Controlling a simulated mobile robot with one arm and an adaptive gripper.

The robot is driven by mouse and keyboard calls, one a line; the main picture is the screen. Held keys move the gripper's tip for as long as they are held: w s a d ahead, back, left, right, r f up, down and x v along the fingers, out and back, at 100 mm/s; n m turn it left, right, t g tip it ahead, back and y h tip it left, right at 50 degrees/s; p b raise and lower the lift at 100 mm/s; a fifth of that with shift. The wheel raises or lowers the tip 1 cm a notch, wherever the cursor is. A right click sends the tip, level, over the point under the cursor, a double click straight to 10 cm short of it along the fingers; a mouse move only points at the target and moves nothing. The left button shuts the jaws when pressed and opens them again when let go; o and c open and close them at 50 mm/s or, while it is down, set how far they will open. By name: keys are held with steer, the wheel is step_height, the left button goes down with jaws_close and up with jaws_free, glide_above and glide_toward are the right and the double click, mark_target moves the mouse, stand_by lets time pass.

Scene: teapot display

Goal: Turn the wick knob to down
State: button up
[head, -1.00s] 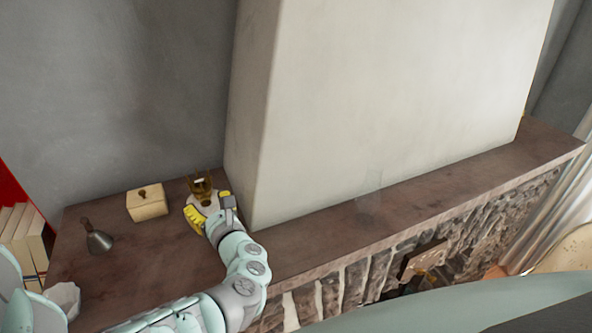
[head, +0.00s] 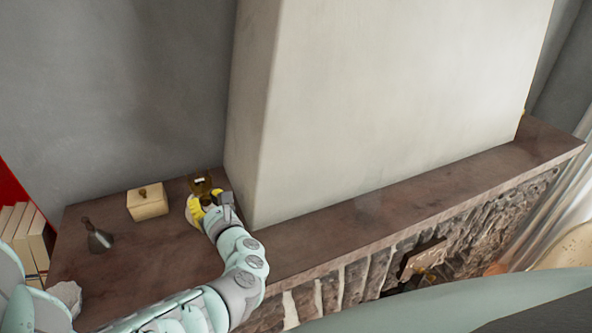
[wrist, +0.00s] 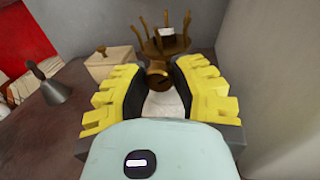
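A brass-coloured oil lamp (head: 201,184) with upright prongs stands on the mantel, by the corner of the chimney wall; it also shows in the wrist view (wrist: 167,44). A small round brass wick knob (wrist: 158,75) faces me on its near side. My gripper (head: 203,202) is at the lamp's near side. In the wrist view its yellow-and-black fingers (wrist: 158,80) are spread, one on each side of the knob, with gaps visible on both sides. A pale surface shows below the knob between the fingers. My gripper hides the knob in the head view.
A cream lidded box (head: 148,203) and a grey hand bell (head: 98,239) stand left of the lamp on the brown mantel (head: 160,262). The pale chimney wall (head: 370,100) rises close on the right. Books (head: 28,238) stand at far left.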

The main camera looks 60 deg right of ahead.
jaws_close()
steer(key=shift+f+n+b, duration=0.1)
steer(key=shift+n+b, duration=0.2)
steer(key=shift+b, duration=0.05)
steer(key=n+b, duration=0.2)
steer(key=b, duration=0.1)
steer(key=n+g+b, duration=0.1)
steer(key=shift+w+a+f+n+b, duration=0.1)
steer(key=shift+f+n+b, duration=0.2)
steer(key=shift+n, duration=0.1)
steer(key=n+b, duration=0.4)
steer(key=b, duration=0.2)
steer(key=shift+r+n+g, duration=0.15)
steer(key=shift+n+g, duration=0.25)
steer(key=n+h+b, duration=0.1)
steer(key=n+b, duration=0.1)
steer(key=b, duration=0.1)
steer(key=shift+r+g, duration=0.2)
steer(key=shift+g, duration=0.1)
steer(key=shift+n, duration=0.3)
steer(key=o, duration=0.6)
jaws_free()
steer(key=shift+r, duration=0.1)
